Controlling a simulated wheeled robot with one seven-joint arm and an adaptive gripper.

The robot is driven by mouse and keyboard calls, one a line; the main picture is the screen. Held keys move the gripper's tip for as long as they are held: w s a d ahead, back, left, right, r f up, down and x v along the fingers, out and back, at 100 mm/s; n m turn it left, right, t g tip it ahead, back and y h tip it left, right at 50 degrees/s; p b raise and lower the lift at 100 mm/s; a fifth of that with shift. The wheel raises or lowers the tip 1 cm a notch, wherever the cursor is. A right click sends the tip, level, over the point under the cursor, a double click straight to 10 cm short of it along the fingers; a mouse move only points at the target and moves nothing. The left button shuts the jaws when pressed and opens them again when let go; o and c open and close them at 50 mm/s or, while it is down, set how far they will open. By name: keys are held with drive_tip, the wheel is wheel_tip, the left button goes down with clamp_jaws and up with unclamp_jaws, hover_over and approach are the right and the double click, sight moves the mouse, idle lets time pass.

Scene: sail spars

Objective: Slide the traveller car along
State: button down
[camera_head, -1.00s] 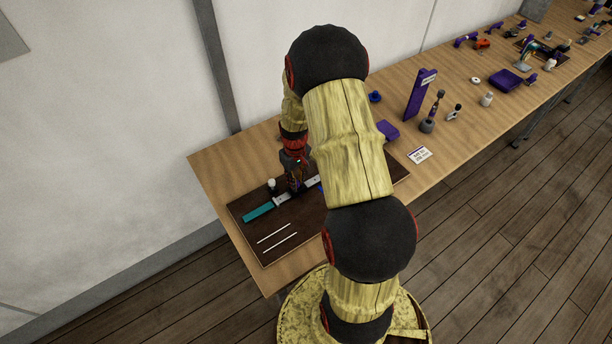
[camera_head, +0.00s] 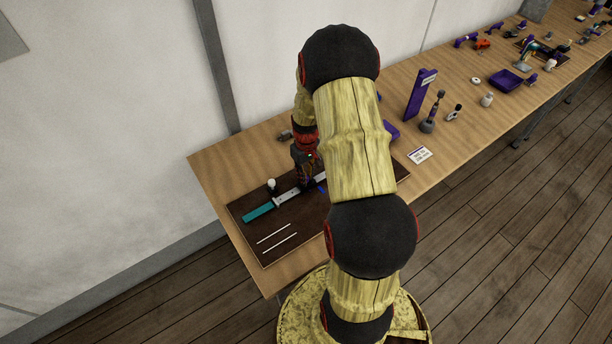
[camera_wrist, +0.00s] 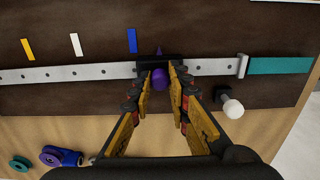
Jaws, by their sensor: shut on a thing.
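My gripper (camera_wrist: 161,77) is shut on the car's knob, a finger on each side. In the wrist view the pointer is right of the blue mark (camera_wrist: 132,40). In the head view my gripper (camera_head: 306,183) hides the car.
White (camera_wrist: 75,44) and yellow (camera_wrist: 28,49) marks lie farther left on the dark board (camera_wrist: 100,98) in the wrist view. A white ball knob (camera_wrist: 232,108) stands beside the track. A purple upright holder (camera_head: 419,96) and a card (camera_head: 419,155) are on the bench to the right.

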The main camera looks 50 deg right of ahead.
drive_tip(key=shift+d, duration=0.1)
drive_tip(key=shift+s+d+b, duration=0.35)
drive_tip(key=shift+s+d, duration=0.3)
drive_tip(key=shift+d, duration=2.6)
drive_tip(key=shift+s+d+b, duration=0.3)
drive_tip(key=shift+s+d, duration=0.4)
drive_tip(key=shift+d, duration=2.5)
drive_tip(key=shift+s+d+b, duration=0.35)
drive_tip(key=shift+s+d, duration=0.3)
drive_tip(key=shift+d, duration=2.75)
drive_tip(key=shift+s+d, duration=0.15)
drive_tip(key=shift+d, duration=0.55)
drive_tip(key=c, duration=2.2)
unclamp_jaws()
drive_tip(key=shift+d, duration=0.1)
drive_tip(key=o, duration=0.5)
drive_tip(key=shift+o, duration=0.4)
